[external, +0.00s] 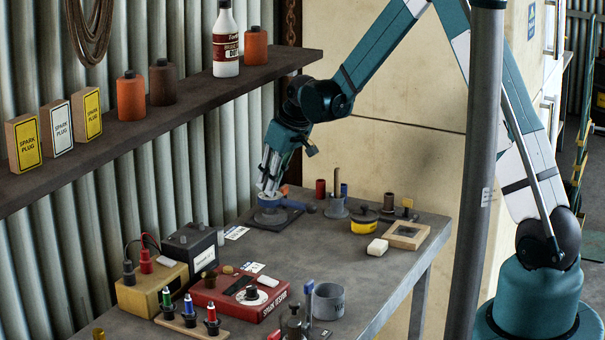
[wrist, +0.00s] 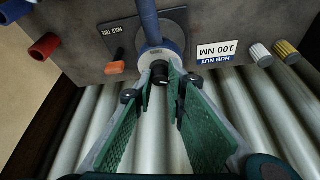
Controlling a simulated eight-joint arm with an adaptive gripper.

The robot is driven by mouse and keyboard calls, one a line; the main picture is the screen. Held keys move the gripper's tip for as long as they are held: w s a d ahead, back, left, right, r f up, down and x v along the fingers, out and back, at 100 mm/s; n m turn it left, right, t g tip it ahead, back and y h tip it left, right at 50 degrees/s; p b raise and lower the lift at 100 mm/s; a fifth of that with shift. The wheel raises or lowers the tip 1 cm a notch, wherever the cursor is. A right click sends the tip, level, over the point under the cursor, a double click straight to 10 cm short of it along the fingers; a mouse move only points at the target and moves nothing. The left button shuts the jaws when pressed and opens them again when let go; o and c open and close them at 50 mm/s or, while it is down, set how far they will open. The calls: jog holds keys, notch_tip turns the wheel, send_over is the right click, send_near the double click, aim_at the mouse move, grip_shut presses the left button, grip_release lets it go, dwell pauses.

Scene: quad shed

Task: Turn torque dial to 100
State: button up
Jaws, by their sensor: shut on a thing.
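The torque dial appears as a blue round body (wrist: 158,50) on a dark plate with partly readable lettering. A short black knob (wrist: 160,75) sticks out from it towards the wrist camera. My gripper (wrist: 161,80) has its green-padded fingers on either side of this knob and is shut on it. In the external view my gripper (external: 268,190) points down onto the blue device (external: 270,215) at the back left of the bench; the fingers hide part of it. A card reading "HUB NUT 100 NM" (wrist: 222,50) lies beside it. The dial's scale and setting are not readable.
A red spark tester (external: 240,292), a battery (external: 190,247) and a yellow box (external: 150,288) stand at the front left of the bench. A grey cup (external: 328,301) stands near the front. An orange piece (wrist: 115,68) lies close to the plate. A shelf (external: 150,125) runs along the wall.

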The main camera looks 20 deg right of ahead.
jog(key=shift+a+f+m+h+b, duration=0.15)
jog(key=shift+m+h+b, duration=0.25)
jog(key=shift+m+b, duration=0.65)
jog(key=shift+m+t+h+b, duration=0.3)
jog(key=shift+m+h+b, duration=0.3)
jog(key=shift+m, duration=0.95)
jog(key=o, duration=0.9)
jog(key=shift+r+n+p, duration=0.2)
jog(key=shift+n+p, duration=0.1)
jog(key=shift+n, duration=0.1)
